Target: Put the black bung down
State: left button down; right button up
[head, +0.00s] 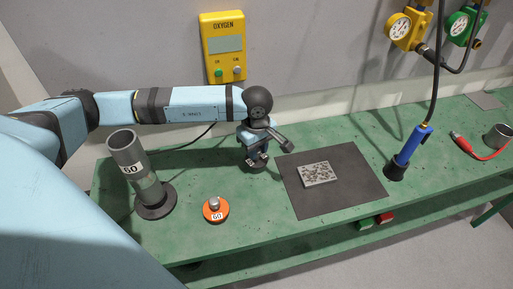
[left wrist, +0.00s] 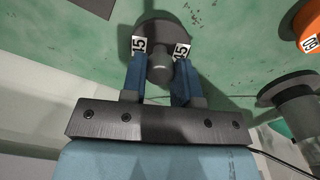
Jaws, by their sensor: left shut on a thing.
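The black bung (left wrist: 157,30) shows in the left wrist view as a dark disc with a grey knob and white number labels. My left gripper (left wrist: 160,75) is shut on the knob, with one blue finger on each side. In the head view the left gripper (head: 258,156) points down over the green bench, left of the dark mat. The bung (head: 257,167) is mostly hidden under it there, close to the bench top; I cannot tell if it touches. My right gripper is not in view.
An orange bung (head: 214,213) labelled 60 and a grey tube (head: 126,154) on a round base stand to the left. A speckled block (head: 317,174) lies on the dark mat (head: 345,197). A blue-handled tool (head: 412,145) stands right of it. Green bench (head: 265,225) is clear in front.

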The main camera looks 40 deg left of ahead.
pick_arm(q)
jog(key=shift+f, duration=0.2)
jog(key=c, duration=0.9)
grip_release()
jog(key=shift+o, duration=0.2)
jog(key=shift+r, duration=0.1)
jog(key=shift+r, duration=0.2)
notch_tip(320, 180, up, 12)
jog(key=p, duration=0.5)
jog(key=shift+f, duration=0.15)
